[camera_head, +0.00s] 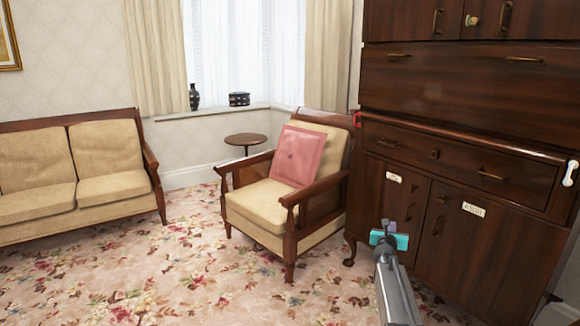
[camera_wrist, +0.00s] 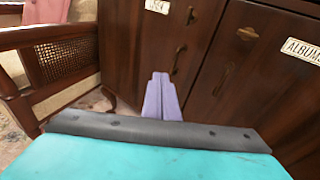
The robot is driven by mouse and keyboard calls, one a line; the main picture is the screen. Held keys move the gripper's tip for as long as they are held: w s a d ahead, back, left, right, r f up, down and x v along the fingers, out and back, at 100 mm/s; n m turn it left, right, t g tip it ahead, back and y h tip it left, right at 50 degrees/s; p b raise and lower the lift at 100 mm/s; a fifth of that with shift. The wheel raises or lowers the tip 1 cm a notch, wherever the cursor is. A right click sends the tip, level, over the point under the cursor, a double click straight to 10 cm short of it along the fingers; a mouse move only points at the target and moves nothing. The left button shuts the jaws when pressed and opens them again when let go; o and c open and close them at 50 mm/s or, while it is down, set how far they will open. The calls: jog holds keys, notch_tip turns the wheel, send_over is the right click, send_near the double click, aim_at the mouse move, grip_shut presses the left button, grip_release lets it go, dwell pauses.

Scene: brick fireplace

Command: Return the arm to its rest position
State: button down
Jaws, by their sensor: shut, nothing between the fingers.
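My gripper (camera_head: 391,228) shows at the lower right of the head view, at the end of my grey arm, in front of the dark wooden cabinet (camera_head: 376,210). In the wrist view, its two purple fingers (camera_wrist: 161,97) are pressed together with nothing between them. They point toward the cabinet's lower doors (camera_wrist: 155,45). A gap between the fingertips and the doors cannot be judged exactly.
A wooden armchair (camera_head: 258,203) with a pink cushion (camera_head: 298,157) stands left of the cabinet. A beige sofa (camera_head: 100,185) is at the far left. A small round table (camera_head: 246,139) stands behind the armchair. Floral carpet (camera_head: 190,270) is clear in front.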

jog(key=s+a+f+n+g+y+p, duration=0.45)
jog(key=s+a+f+n+p, duration=0.6)
jog(key=s+a, duration=0.4)
jog(key=s+a+f+n+g+y+p, duration=0.3)
jog(key=s+a+f+n+y+p, duration=0.3)
jog(key=s+a+f+n+p, duration=0.75)
jog(key=s+a+f+n+g+b, duration=0.1)
jog(key=s+n+g, duration=0.25)
jog(key=s, duration=0.95)
jog(key=s+f+n+g, duration=0.2)
jog(key=s+n+g, duration=0.15)
jog(key=s, duration=1.05)
jog(key=s+d+r+n+g+h, duration=0.1)
jog(key=s+d+n+g, duration=0.1)
jog(key=s, duration=0.5)
jog(key=s+d+r+n+g+h, duration=0.2)
jog(key=s+d+n+g, duration=0.1)
jog(key=s+n, duration=0.4)
jog(key=shift+d+r+g, duration=0.15)
jog(key=shift+d+g, duration=0.2)
jog(key=shift+d, duration=0.1)
jog(key=shift+h, duration=0.25)
